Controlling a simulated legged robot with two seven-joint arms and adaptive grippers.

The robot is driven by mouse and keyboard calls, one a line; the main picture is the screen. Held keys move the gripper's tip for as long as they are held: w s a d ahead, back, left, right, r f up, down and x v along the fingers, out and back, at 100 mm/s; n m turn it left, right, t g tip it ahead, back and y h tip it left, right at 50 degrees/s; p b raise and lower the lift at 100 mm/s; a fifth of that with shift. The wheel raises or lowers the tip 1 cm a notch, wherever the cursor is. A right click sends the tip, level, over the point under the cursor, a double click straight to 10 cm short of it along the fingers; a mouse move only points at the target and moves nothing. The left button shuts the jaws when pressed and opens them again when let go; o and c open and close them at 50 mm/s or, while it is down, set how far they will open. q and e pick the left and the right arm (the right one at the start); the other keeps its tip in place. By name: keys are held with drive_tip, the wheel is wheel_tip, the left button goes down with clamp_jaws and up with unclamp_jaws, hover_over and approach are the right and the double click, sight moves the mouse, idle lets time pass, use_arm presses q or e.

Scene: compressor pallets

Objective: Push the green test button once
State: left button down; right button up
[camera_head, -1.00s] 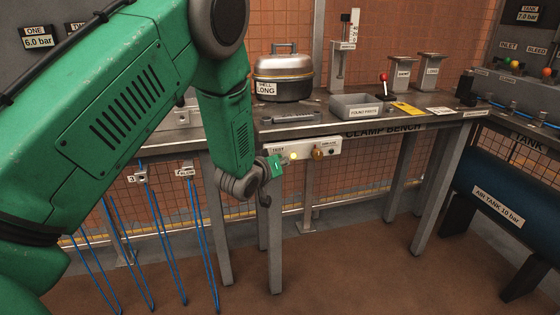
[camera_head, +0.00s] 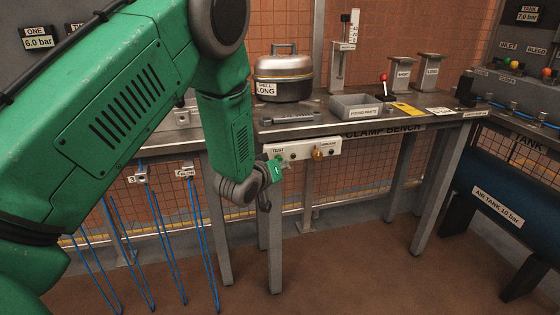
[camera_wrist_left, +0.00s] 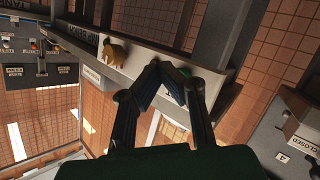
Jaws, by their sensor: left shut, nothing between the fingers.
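The white control panel (camera_head: 318,149) hangs under the front edge of the clamp bench, with a TEST label at its left end and a brass knob (camera_head: 318,153) further right. My left gripper (camera_head: 275,170) is just below and in front of the TEST end. In the left wrist view its fingers (camera_wrist_left: 172,80) are shut and empty, over the panel (camera_wrist_left: 143,68). The brass knob (camera_wrist_left: 115,50) lies left of the fingertips there. My right gripper is out of view.
The clamp bench (camera_head: 340,127) carries a metal pot (camera_head: 284,78), a grey tray (camera_head: 356,106) and a red-knobbed lever (camera_head: 384,82). Bench legs stand close to my left gripper. Blue hoses hang at left. A blue air tank (camera_head: 500,195) is at right.

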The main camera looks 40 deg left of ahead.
use_arm(q)
drive_tip(key=shift+s+d, duration=0.2)
drive_tip(key=shift+d, duration=0.05)
drive_tip(key=s+d, duration=0.1)
drive_tip(key=s+d+p, duration=0.1)
drive_tip(key=s+d, duration=0.1)
drive_tip(key=shift+s+d, duration=0.1)
drive_tip(key=shift+d, duration=0.2)
idle(0.3)
drive_tip(key=shift+f, duration=0.1)
idle(0.6)
drive_tip(key=s+d+f+m+g+h+p, duration=0.15)
drive_tip(key=s+f+g, duration=0.25)
drive_tip(key=s+f, duration=0.4)
drive_tip(key=s+d+f+m+g+y+p, duration=0.1)
drive_tip(key=s+d+f+m+g, duration=0.15)
drive_tip(key=s+f, duration=0.5)
drive_tip(key=s+d+f+m+g, duration=0.1)
drive_tip(key=s+g, duration=0.1)
drive_tip(key=s, duration=0.5)
drive_tip(key=s+d+f+m+g+p, duration=0.1)
drive_tip(key=s+g, duration=0.2)
drive_tip(key=s, duration=0.5)
drive_tip(key=s+d+f+m+g+h+p, duration=0.1)
drive_tip(key=s+g, duration=0.1)
drive_tip(key=s, duration=0.5)
drive_tip(key=shift+s+d, duration=0.2)
drive_tip(key=shift+d, duration=0.1)
